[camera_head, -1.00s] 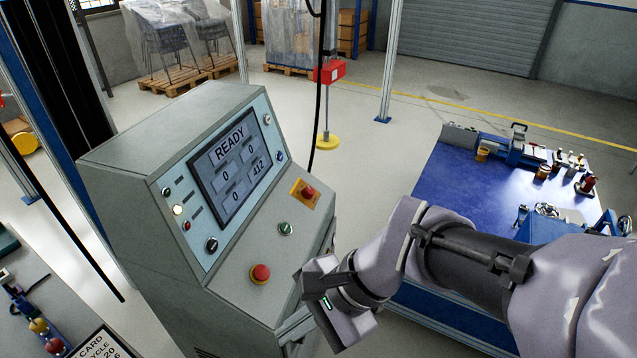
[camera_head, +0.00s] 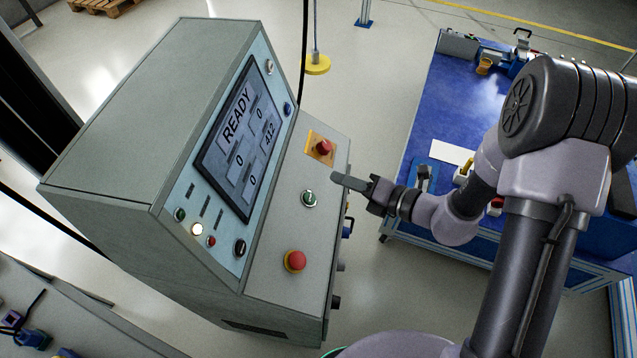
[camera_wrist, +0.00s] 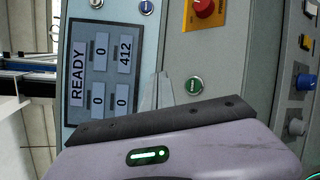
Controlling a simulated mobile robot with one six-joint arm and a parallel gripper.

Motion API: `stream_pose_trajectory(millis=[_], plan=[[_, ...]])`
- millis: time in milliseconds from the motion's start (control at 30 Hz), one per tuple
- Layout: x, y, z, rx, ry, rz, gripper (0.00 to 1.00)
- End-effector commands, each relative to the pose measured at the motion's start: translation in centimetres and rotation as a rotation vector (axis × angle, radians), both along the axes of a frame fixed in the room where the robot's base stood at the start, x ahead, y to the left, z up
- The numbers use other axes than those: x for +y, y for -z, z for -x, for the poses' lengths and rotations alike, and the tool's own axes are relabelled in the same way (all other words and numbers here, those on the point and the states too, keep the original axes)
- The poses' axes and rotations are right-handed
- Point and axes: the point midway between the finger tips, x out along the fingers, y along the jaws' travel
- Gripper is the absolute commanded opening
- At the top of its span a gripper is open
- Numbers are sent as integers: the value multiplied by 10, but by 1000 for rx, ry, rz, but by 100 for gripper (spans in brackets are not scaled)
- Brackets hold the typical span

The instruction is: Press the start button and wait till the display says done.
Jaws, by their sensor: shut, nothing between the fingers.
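The control console has a display (camera_head: 241,138) that reads READY, with boxes showing 0 and 412. It also shows in the wrist view (camera_wrist: 101,75). A green button (camera_head: 309,198) sits on the sloped lower panel, between two red knobs; it also shows in the wrist view (camera_wrist: 195,86), where its label is too small to read. I take it as the start button. My gripper (camera_head: 338,178) is shut and empty. It points left at the panel's right edge, close to the green button and apart from it as far as I can tell.
Small knobs and a lit white lamp (camera_head: 197,230) line the display panel. A blue-topped workbench (camera_head: 450,110) stands to the right.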

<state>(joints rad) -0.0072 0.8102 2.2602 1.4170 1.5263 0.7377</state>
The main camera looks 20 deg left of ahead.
Motion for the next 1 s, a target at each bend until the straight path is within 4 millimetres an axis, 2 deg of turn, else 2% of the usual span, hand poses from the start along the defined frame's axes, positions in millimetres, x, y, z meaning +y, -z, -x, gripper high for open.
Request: stream_pose_trajectory(millis=[333,733,1000], plan=[[2,5,0,-2,-2,1,0],[32,55,5,-3,-4,1,0],[46,72,6,-3,-3,2,0]])
